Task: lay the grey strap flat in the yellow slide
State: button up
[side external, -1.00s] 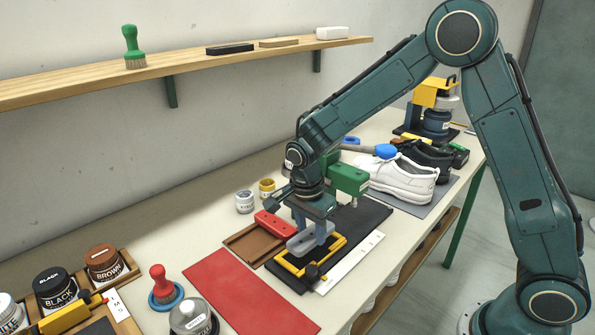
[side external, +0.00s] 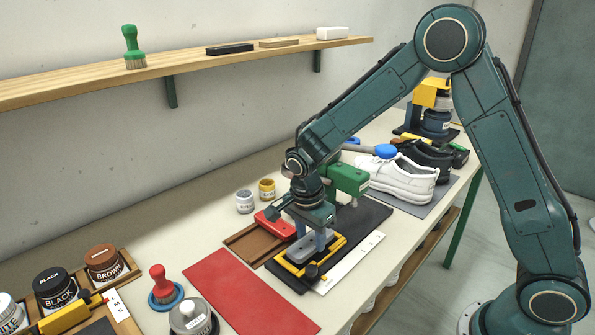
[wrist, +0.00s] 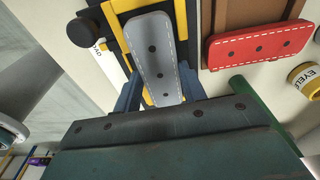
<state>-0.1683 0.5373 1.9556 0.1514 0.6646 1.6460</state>
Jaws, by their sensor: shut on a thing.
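The grey strap (wrist: 157,58), with white stitching and several dark holes, is between the fingers of my gripper (side external: 311,240). In the wrist view the two blue fingers flank it, and it lies over the yellow slide (wrist: 111,17). In the side view the strap (side external: 296,250) appears level, low within the yellow frame of the slide (side external: 338,245). I cannot tell whether its underside touches the slide's bed. My gripper also shows in the wrist view (wrist: 155,95), shut on the strap. The fingers hide part of the slide.
A red strap (side external: 273,224) lies over a brown tray (side external: 240,247) just left of the slide. A black knob (side external: 312,271) stands at the slide's near end. A green machine (side external: 347,177) stands behind my gripper. A red mat (side external: 250,297) lies in front.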

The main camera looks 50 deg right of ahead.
jog(key=shift+f, duration=0.45)
dwell(0.5)
jog(key=o, duration=1.1)
jog(key=shift+c, duration=0.2)
jog(key=shift+r, duration=0.1)
notch_tip(320, 180, up, 14)
jog(key=a, duration=0.1)
jog(key=shift+a+f, duration=0.2)
jog(key=shift+a, duration=0.1)
